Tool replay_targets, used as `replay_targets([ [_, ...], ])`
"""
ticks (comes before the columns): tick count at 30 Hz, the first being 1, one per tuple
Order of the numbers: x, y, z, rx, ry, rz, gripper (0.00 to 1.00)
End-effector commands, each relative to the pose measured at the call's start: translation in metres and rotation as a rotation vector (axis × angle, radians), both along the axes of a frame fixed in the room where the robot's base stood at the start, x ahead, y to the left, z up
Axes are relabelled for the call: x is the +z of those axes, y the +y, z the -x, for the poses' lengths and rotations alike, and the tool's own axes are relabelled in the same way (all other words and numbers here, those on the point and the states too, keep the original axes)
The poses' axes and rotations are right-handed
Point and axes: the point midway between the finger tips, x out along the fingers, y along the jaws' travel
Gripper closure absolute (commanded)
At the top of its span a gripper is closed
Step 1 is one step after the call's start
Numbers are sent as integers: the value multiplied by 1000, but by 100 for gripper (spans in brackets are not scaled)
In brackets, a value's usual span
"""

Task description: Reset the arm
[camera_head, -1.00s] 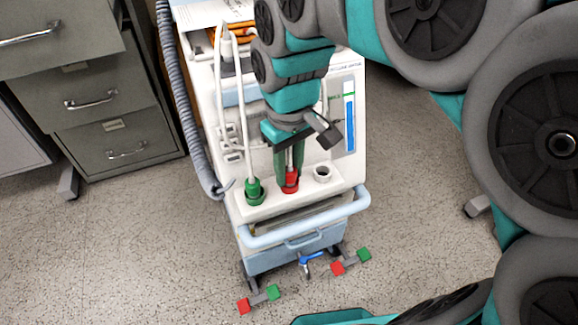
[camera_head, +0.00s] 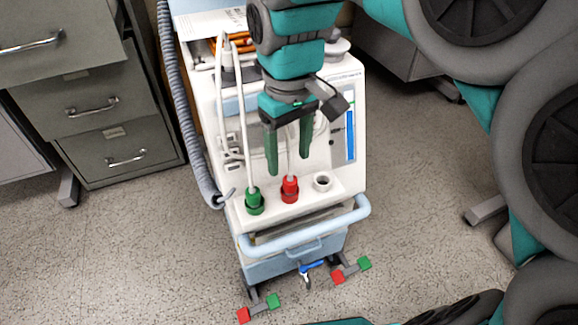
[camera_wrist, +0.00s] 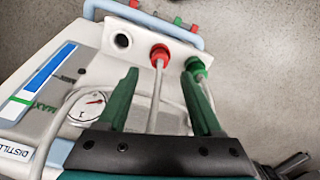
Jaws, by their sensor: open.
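My gripper (camera_head: 289,152) is open and empty, its two green fingers pointing down over the front ledge of the white pump machine (camera_head: 345,90). Below and in front of the fingertips, a red connector (camera_head: 290,189) with a white tube stands in a socket on the ledge. A green connector (camera_head: 254,200) with a white tube stands to its left. An empty round port (camera_head: 322,181) is to the right. The wrist view shows the red connector (camera_wrist: 160,52) between the fingers' lines and apart from them, the green connector (camera_wrist: 195,66), and the empty port (camera_wrist: 122,40).
A light blue handle (camera_head: 305,232) runs along the machine's front. A grey corrugated hose (camera_head: 185,110) hangs at its left side. Grey drawer cabinets (camera_head: 100,110) stand at the left. Speckled floor (camera_head: 410,220) is clear to the right.

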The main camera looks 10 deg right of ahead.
Motion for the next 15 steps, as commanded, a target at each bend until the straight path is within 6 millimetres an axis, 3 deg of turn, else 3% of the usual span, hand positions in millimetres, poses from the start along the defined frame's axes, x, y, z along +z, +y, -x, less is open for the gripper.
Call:
replay_targets([
  [4, 10, -7, 6, -22, 4, 2, 33],
  [8, -2, -29, 27, -100, 30, 12, 33],
  [15, -42, -79, 99, -333, 101, 31, 33],
])
